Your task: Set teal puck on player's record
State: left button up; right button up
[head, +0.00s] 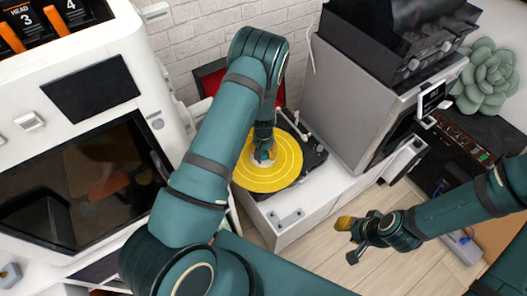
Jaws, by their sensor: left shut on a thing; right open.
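The record player (313,158) stands on a white cabinet, with a yellow record (285,174) on it. My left gripper (263,158) points down over the middle of the record, next to its pale centre. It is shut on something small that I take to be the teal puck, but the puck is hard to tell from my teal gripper. I cannot tell whether the puck touches the record. My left arm hides the record's left part. My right gripper (348,239) is open, low over the floor right of the cabinet.
A large grey machine (350,95) with a black unit on top stands right of the player. A white machine with dark windows (75,185) fills the left. A succulent (485,80) sits at the upper right. The wood floor (325,265) near my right gripper looks clear.

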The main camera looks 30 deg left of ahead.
pick_arm(q)
jog(key=shift+f+b, duration=0.55)
jog(key=shift+f, duration=0.15)
jog(key=o, duration=1)
jog(key=shift+r, duration=0.1)
jog(key=shift+r, duration=0.1)
jog(key=shift+r+p, duration=2)
jog(key=shift+r, duration=0.75)
jog(key=shift+r+p, duration=1.75)
jog(key=shift+r, duration=0.95)
jog(key=shift+f, duration=0.1)
